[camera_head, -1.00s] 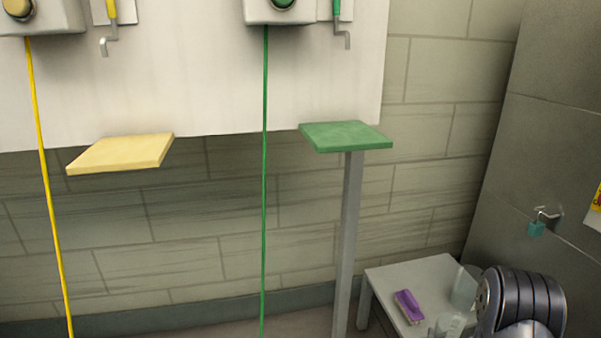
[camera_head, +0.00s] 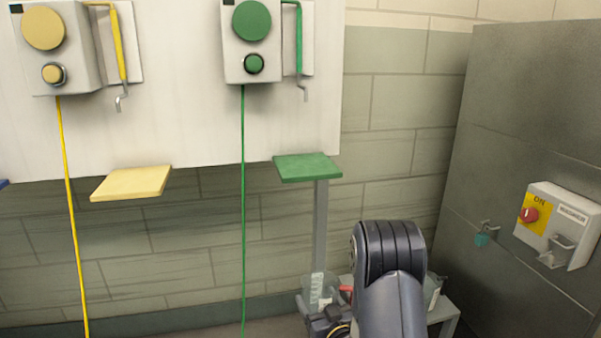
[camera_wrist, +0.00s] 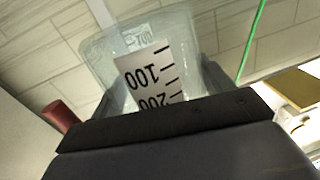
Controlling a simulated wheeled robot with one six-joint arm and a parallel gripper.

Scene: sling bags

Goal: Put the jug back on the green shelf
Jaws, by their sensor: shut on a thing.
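The jug (camera_head: 318,287) is a clear vessel with a white scale label. It is low in the head view, in front of the small table. My gripper (camera_head: 322,307) is shut on the jug, partly hidden by my own arm. In the wrist view the jug (camera_wrist: 150,72) sits between the dark fingers, and its label reads 100 and 200 upside down. The green shelf (camera_head: 308,167) is a flat, bare board on a grey post, above and behind my gripper in the head view.
A yellow shelf (camera_head: 131,183) is left of the green one. Green (camera_head: 242,210) and yellow (camera_head: 69,210) cords hang down from wall boxes. The small table (camera_head: 445,317) is partly hidden behind my arm. A panel with a red switch (camera_head: 529,215) is at the right.

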